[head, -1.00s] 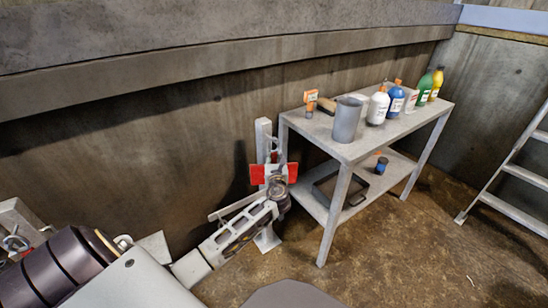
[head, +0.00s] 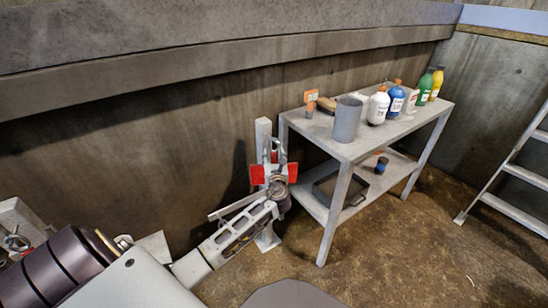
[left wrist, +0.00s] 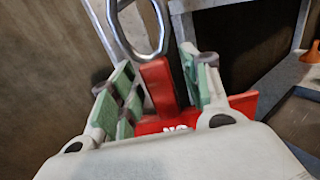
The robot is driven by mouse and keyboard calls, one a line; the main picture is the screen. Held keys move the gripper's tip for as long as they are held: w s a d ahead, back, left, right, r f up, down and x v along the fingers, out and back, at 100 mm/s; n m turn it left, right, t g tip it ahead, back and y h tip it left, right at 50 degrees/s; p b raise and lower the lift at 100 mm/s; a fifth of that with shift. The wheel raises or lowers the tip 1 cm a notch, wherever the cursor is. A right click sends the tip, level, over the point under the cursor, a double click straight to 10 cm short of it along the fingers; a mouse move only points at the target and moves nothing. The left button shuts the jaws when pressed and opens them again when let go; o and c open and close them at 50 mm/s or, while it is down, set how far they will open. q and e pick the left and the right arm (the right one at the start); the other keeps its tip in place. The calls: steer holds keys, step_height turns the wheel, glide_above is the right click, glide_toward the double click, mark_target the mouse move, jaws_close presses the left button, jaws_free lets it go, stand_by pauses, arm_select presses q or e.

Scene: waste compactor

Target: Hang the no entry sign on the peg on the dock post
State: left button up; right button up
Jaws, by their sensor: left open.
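The red no entry sign (head: 258,174) is upright in front of the pale dock post (head: 263,132), which stands against the wall left of the bench. In the left wrist view the sign (left wrist: 242,103) has white lettering, a narrow red neck and a metal loop (left wrist: 163,22) above it. My left gripper (head: 275,154) is in front of the sign. In the left wrist view its green-padded fingers (left wrist: 158,80) are open on either side of the neck. The peg is hidden, so I cannot tell whether the loop is over it. My right gripper is not in view.
A grey bench (head: 352,149) stands close to the right of the post, with a grey cup (head: 347,120) and several bottles on top. Its lower shelf holds a dark tray (head: 339,190). A ladder (head: 513,170) leans at the far right. The floor between is mostly clear.

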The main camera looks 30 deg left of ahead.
arm_select(q)
steer(key=v, duration=1.2)
stand_by(0.7)
